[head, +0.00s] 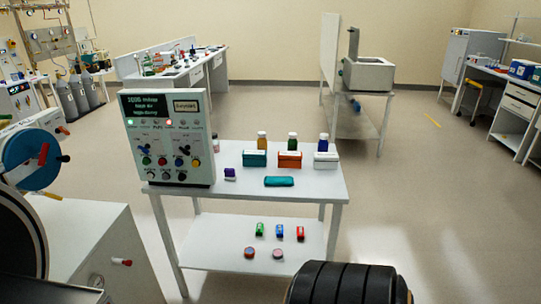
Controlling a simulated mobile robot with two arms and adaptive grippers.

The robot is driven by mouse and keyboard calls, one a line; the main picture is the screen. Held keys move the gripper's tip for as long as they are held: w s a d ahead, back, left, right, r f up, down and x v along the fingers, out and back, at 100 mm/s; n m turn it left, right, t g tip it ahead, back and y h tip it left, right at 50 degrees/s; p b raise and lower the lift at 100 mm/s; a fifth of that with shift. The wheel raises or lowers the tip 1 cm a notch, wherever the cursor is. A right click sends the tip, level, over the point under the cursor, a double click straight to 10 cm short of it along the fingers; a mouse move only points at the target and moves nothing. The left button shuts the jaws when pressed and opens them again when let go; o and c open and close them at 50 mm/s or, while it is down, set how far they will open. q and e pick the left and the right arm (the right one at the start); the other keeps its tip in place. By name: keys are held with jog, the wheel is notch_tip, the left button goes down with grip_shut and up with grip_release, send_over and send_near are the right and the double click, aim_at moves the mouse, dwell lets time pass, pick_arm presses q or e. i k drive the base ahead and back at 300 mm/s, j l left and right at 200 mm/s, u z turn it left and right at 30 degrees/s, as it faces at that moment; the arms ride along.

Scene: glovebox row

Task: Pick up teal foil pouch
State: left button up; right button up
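A flat teal pouch (279,181) lies near the front edge of the small white table (325,188), right of its middle. It is apart from the things around it, with clear tabletop on both sides. A teal box (255,160) with a white label stands behind it to the left, and an orange-brown box (290,161) stands just behind it. Neither of my grippers shows in the head view, so I cannot see whether they are open or shut.
A control panel (168,137) fills the table's left end. A small purple item (230,174), a white box (326,160) and capped bottles share the top. The lower shelf (215,255) holds several small items. A white glovebox (100,250) stands at left. Open floor lies to the right.

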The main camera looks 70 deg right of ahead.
aim_at(276, 181)
jog(key=j+z, duration=0.15)
jog(key=z, duration=0.25)
jog(key=i+j+z, duration=0.1)
jog(key=z, duration=0.3)
jog(key=j+z, duration=0.4)
jog(key=l, duration=0.1)
